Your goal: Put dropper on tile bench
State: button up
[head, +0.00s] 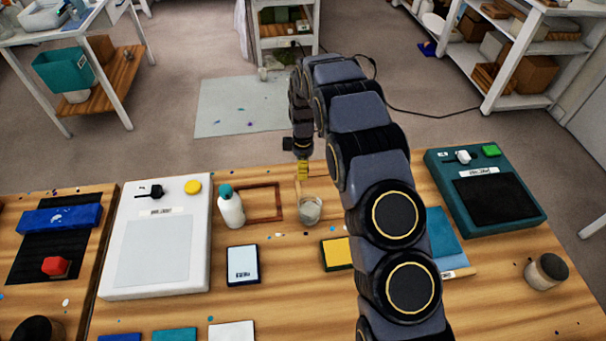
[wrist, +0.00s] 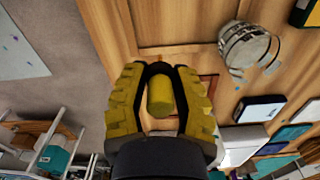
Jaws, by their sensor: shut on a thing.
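My gripper (head: 302,168) hangs down near the far edge of the wooden bench (head: 285,300), with yellow fingers. In the wrist view my gripper (wrist: 160,95) is shut on the dropper (wrist: 160,97), whose yellow rounded end shows between the finger pads. In the head view a thin pale part of the dropper (head: 300,188) seems to hang below the fingers, beside a clear cup (head: 310,211). I cannot tell if its tip touches anything. Several small tiles lie on the bench, including a yellow one (head: 337,254) and a pale blue one (head: 243,265). None is marked as the tile bench.
A white scale-like device (head: 157,250) is at left, a teal one (head: 484,190) at right. A jar (head: 546,272) stands at right.

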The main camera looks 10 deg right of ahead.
jog(key=shift+w+f, duration=0.2)
jog(key=shift+f, duration=1.5)
jog(key=shift+f, duration=0.1)
jog(key=shift+f, duration=0.1)
jog(key=o, duration=0.7)
jog(key=shift+c, duration=0.2)
